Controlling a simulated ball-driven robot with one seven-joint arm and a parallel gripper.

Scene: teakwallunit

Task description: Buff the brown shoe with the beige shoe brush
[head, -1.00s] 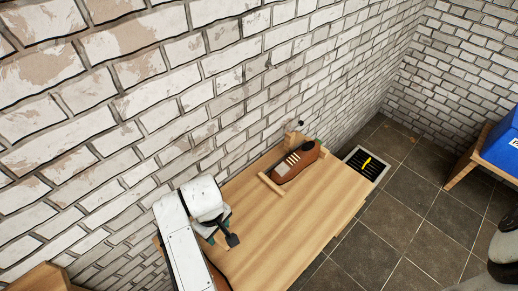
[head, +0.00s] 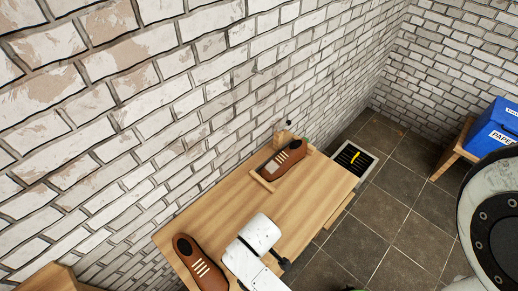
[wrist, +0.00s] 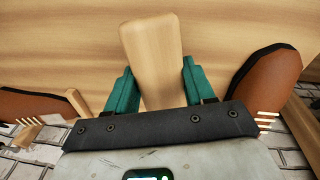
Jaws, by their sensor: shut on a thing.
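My gripper (wrist: 157,78) has teal fingers on both sides of the beige shoe brush (wrist: 152,40) in the wrist view. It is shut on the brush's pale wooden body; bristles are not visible. In the head view my gripper (head: 284,264) is over the table's near right part, and my white wrist hides the brush. One brown shoe (head: 286,166) lies at the table's far end against a low wooden frame, with a pale patch on it. A second brown shoe (head: 195,260) lies at the near left end. Both also show at the wrist view's sides, apart from the brush.
The wooden table (head: 225,205) is bare between the shoes. A brick wall (head: 150,110) runs close along its left side. A dark tray (head: 354,157) with a yellow thing is past the far end. A blue box (head: 494,128) stands on a stand at right. Tiled floor is free.

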